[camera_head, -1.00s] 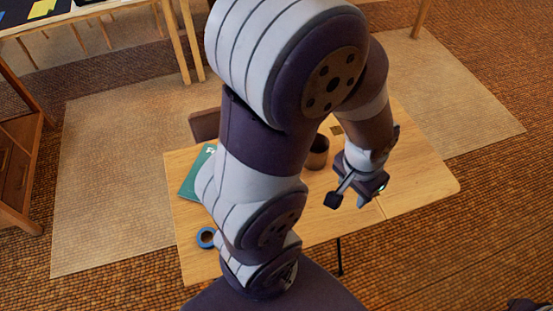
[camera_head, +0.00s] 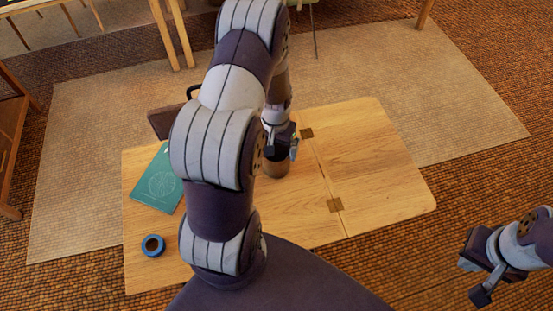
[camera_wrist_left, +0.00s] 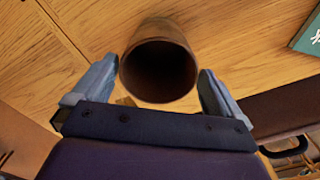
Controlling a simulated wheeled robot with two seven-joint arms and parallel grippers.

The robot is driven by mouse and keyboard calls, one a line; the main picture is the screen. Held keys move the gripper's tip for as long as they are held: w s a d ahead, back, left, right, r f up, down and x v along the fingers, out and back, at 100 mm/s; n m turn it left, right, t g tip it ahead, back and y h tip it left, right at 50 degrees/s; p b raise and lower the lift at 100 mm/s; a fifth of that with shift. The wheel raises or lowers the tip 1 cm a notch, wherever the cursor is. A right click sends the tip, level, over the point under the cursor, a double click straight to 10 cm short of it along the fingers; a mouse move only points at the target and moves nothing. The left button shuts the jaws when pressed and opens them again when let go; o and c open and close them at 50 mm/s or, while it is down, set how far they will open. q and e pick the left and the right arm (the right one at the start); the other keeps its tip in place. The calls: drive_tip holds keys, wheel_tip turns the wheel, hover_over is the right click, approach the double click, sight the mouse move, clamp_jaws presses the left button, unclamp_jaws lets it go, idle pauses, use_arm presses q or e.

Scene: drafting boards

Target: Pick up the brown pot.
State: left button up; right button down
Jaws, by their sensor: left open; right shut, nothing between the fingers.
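The brown pot (camera_head: 275,168) stands on the wooden table, partly hidden by my left arm and gripper. In the left wrist view the pot (camera_wrist_left: 160,60) shows its dark open mouth, between the two fingertips, with a small gap on each side. My left gripper (camera_head: 281,151) is open above the pot; its fingers (camera_wrist_left: 155,82) show on either side of the rim. My right gripper (camera_head: 474,280) is shut and empty, off the table's right side near the lower right corner.
On the wooden table (camera_head: 365,150), a green book (camera_head: 157,182) and a blue ring-shaped roll (camera_head: 153,245) lie at the left. A brown case (camera_head: 165,121) with a dark handle is at the back left edge. The table's right half is clear apart from hinges.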

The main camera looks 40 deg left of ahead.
sight(276, 158)
use_arm(q)
wheel_tip(276, 158, down, 4)
drive_tip(key=shift+r, duration=0.25)
drive_tip(key=c, duration=1)
